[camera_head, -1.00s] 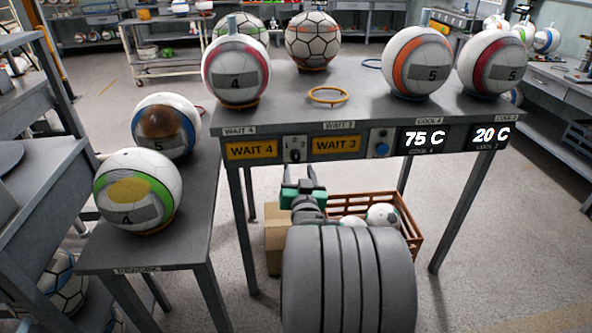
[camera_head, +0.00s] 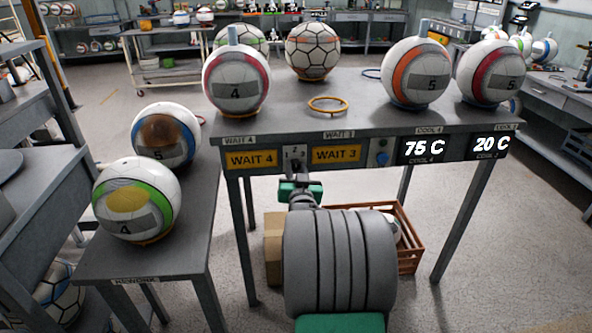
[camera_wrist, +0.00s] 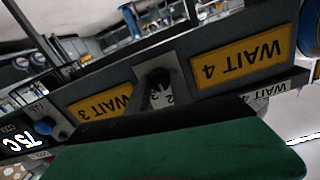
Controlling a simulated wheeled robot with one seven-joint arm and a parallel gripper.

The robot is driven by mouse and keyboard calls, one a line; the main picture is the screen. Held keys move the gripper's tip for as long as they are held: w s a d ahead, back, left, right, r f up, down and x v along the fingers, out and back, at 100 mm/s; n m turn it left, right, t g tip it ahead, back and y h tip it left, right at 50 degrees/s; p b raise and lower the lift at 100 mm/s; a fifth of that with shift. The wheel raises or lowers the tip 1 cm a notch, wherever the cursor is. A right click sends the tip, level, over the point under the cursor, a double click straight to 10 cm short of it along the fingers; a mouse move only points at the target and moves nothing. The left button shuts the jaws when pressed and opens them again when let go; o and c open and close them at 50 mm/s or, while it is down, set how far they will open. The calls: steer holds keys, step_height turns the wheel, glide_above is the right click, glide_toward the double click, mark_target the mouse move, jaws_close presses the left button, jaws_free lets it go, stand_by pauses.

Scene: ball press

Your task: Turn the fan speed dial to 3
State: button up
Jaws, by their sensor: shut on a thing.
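The fan speed dial (camera_wrist: 157,82) is a small dark knob on a light plate, between the WAIT 4 and WAIT 3 signs on the bench's front edge. In the head view its plate (camera_head: 294,152) shows small digits above my gripper. My gripper (camera_head: 296,176), with green and dark parts, reaches up to the plate from below and is shut on the dial. In the wrist view a green and black part of my gripper fills the bottom and hides the lower part of the plate. A digit 2 shows beside the knob; which number the dial points to cannot be told.
The bench (camera_head: 330,118) carries several balls and an empty orange ring (camera_head: 328,104). A blue button (camera_head: 382,158) and displays reading 75 C (camera_head: 421,149) and 20 C (camera_head: 491,146) are to the right. A brown crate (camera_head: 410,245) stands under the bench.

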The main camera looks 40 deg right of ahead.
jaws_close()
steer(key=shift+m, duration=0.3)
steer(key=m+b, duration=0.2)
steer(key=m, duration=0.2)
steer(key=shift+f+m, duration=0.15)
steer(key=shift+m, duration=0.15)
steer(key=m+b, duration=0.2)
steer(key=m, duration=0.2)
steer(key=shift+m, duration=0.3)
stand_by(0.3)
steer(key=o, duration=0.7)
jaws_free()
